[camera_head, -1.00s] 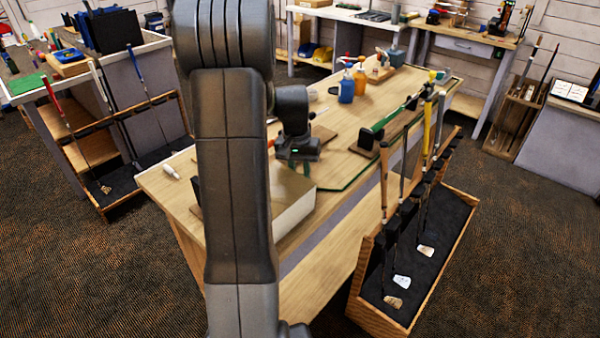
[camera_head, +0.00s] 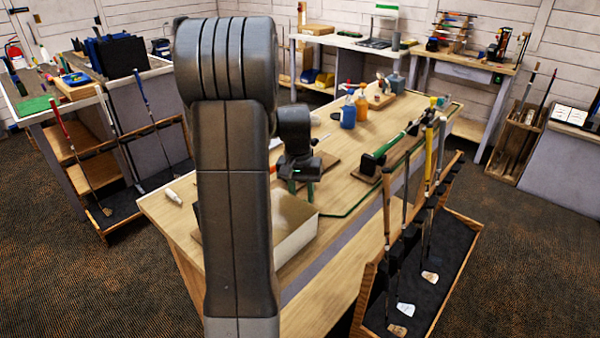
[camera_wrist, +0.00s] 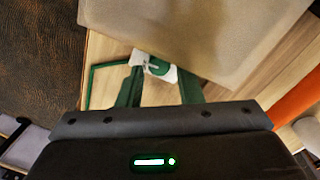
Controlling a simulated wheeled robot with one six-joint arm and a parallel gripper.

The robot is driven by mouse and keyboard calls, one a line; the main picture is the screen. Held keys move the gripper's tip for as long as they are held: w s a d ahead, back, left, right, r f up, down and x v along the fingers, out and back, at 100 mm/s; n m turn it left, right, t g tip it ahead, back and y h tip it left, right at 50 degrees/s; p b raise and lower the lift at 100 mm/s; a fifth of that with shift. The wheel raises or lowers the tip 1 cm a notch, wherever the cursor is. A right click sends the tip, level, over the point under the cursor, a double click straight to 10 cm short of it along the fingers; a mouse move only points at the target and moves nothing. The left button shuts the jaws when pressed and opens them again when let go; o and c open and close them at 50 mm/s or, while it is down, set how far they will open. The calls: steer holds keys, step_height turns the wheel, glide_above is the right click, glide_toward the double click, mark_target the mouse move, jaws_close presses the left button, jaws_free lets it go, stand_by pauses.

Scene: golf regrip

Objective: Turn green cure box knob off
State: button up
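The cure box (camera_head: 292,222) is a pale beige block on the near end of the wooden bench, partly hidden behind my arm. Its large beige surface (camera_wrist: 190,30) fills the top of the wrist view. A green knob (camera_wrist: 158,67) on a small white mount shows at the box's lower edge. My gripper (camera_wrist: 158,78) is open, with one dark green finger on each side of the knob. I cannot tell whether the fingers touch it. In the head view, my gripper (camera_head: 301,188) points down beside the box's far side; the knob is hidden there.
A club rack (camera_head: 455,255) stands along the bench's right side. A clamp (camera_head: 370,165), a blue bottle (camera_head: 348,115) and an orange bottle (camera_head: 362,105) stand farther back on the bench. A white tube (camera_head: 174,196) lies at the left edge. Carpet is clear at front left.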

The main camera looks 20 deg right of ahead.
step_height(320, 180, up, 12)
steer(key=shift+w+a, duration=0.2)
steer(key=shift+a, duration=0.2)
